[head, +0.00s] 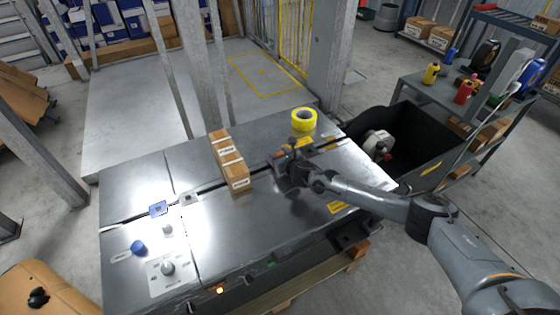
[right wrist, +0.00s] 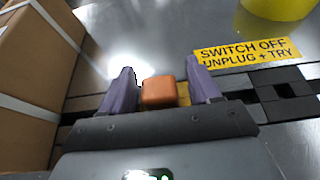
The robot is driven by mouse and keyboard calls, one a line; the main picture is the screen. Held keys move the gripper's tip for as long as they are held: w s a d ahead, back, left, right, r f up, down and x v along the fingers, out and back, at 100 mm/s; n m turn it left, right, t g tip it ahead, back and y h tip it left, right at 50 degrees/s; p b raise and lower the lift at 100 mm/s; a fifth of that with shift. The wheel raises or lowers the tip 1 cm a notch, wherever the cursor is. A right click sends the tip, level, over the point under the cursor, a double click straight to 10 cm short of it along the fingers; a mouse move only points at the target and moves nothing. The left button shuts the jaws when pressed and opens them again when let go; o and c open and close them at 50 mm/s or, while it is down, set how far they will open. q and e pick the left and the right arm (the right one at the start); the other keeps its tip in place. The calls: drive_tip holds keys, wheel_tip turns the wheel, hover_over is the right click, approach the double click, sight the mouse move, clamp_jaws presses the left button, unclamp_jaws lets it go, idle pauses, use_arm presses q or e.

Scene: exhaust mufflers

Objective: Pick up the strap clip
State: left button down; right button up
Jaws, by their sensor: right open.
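My right gripper (head: 280,158) is low over the grey machine top, and it also shows in the right wrist view (right wrist: 167,88). Its two purple fingers are apart. A small orange block (right wrist: 158,90), which may be the strap clip, sits between the fingers, with gaps on both sides. A yellowish piece (right wrist: 184,94) shows beside it. The gripper's body hides their lower parts. A small flat blue piece (head: 158,208) lies on the left part of the machine top. My left gripper is not in view.
A strapped brown carton (head: 230,160) lies close left of the right gripper. A yellow tape roll (head: 303,120) stands beyond it. A dark slot runs along the machine top (head: 245,222). A black bin (head: 440,150) is at the right. The machine's front middle is clear.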

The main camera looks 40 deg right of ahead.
drive_tip(key=shift+d, duration=0.1)
drive_tip(key=c, duration=1)
drive_tip(key=shift+r, duration=0.1)
drive_tip(key=shift+r+p, duration=0.35)
drive_tip(key=shift+r, duration=0.2)
wheel_tip(320, 180, up, 3)
drive_tip(key=shift+r+p, duration=0.2)
drive_tip(key=shift+p, duration=0.55)
drive_tip(key=s+d+r+p, duration=0.3)
drive_tip(key=s+r, duration=0.3)
drive_tip(key=s, duration=0.5)
drive_tip(key=shift+d+r+p, duration=0.15)
drive_tip(key=shift+p, duration=0.3)
